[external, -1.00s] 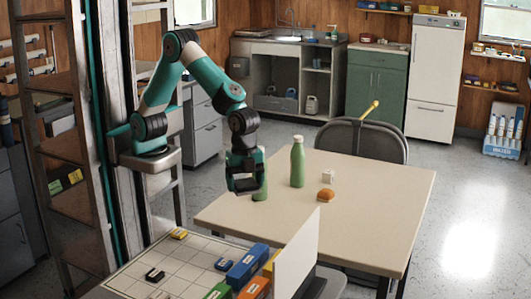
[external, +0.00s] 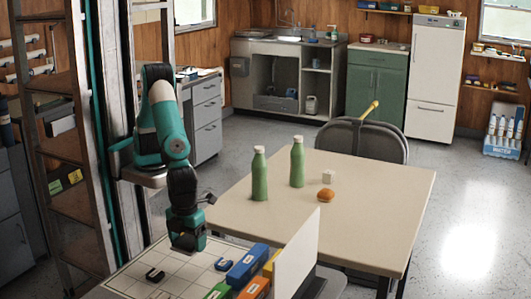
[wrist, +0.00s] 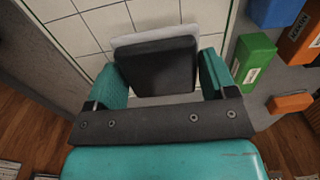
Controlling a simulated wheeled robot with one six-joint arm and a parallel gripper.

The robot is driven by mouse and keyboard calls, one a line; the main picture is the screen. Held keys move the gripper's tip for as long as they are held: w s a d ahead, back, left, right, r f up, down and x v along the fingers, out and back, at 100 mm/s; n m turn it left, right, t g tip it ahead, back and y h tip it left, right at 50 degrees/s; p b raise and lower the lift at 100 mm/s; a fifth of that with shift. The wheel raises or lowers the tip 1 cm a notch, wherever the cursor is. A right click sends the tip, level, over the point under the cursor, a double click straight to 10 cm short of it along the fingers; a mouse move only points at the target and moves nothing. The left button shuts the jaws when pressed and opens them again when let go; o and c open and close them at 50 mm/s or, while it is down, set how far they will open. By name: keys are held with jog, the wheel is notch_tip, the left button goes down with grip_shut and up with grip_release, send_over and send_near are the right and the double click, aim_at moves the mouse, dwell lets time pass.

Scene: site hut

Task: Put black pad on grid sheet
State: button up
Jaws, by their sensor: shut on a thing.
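The black pad (wrist: 158,68) is between the two teal fingers of my gripper (wrist: 157,82) in the wrist view, and the gripper is shut on it. A pale grey slab-like edge (wrist: 155,35) shows just beyond the pad; I cannot tell whether it is part of it. The white grid sheet (wrist: 92,22) with dark lines lies below. In the external view my gripper (external: 187,243) points down over the far part of the grid sheet (external: 125,285). I cannot tell whether the pad touches the sheet.
The beige table (external: 380,200) behind holds two green bottles (external: 259,178).

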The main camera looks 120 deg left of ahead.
aim_at(191, 273)
notch_tip(191, 273, down, 9)
jog(key=shift+r, duration=0.15)
dwell(0.4)
jog(key=o, duration=0.9)
